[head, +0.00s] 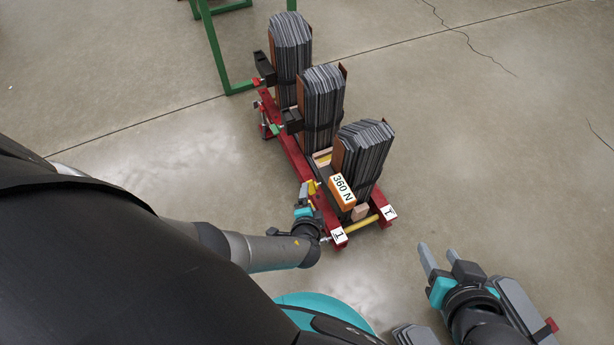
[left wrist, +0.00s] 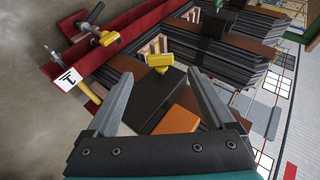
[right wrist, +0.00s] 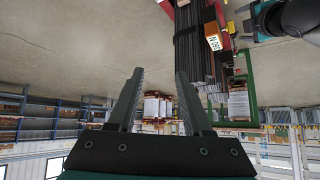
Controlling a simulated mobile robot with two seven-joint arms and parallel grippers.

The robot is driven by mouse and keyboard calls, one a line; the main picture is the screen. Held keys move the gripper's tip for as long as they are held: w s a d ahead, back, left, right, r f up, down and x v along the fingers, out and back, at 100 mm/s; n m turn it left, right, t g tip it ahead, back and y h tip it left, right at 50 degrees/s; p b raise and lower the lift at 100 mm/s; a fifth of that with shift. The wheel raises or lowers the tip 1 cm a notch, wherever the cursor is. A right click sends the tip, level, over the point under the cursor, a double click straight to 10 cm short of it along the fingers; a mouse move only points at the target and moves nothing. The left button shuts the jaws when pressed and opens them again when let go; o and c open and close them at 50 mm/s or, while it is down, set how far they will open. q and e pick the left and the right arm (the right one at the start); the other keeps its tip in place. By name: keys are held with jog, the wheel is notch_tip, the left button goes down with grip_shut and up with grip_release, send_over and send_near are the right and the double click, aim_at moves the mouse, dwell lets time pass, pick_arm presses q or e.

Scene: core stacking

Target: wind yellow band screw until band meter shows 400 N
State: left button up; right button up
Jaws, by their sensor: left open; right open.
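The band meter (head: 342,192) is an orange box on the nearest core stack, and its label reads 360 N. The yellow band screw (head: 313,187) stands beside it, on its left. In the left wrist view the yellow screw (left wrist: 160,62) shows just past my fingertips, between their lines, and the orange meter (left wrist: 178,120) is seen beyond and between the fingers. My left gripper (head: 306,200) is open near the screw, partly hidden by my own wrist. My right gripper (head: 442,268) is open and empty, well to the right of the stack.
Three dark laminated stacks (head: 364,150) stand in a row on a red frame (head: 290,148). Black and green-tipped (head: 277,129) clamp parts sit by the farther stacks. A green frame (head: 213,50) stands behind.

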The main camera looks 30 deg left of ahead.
jog(key=s+d+g+h+p, duration=0.2)
jog(key=s+d+g, duration=0.1)
jog(key=s+d, duration=0.1)
pick_arm(q)
jog(key=p+v, duration=0.2)
jog(key=v, duration=0.7)
jog(key=shift+p, duration=0.4)
pick_arm(e)
jog(key=shift+m+g, duration=0.3)
jog(key=shift+g, duration=0.5)
jog(key=shift+s+d+f, duration=0.1)
jog(key=shift+f, duration=1.25)
jog(key=shift+d+f, duration=0.1)
jog(key=shift+f, duration=1.25)
pick_arm(q)
jog(key=shift+a, duration=0.1)
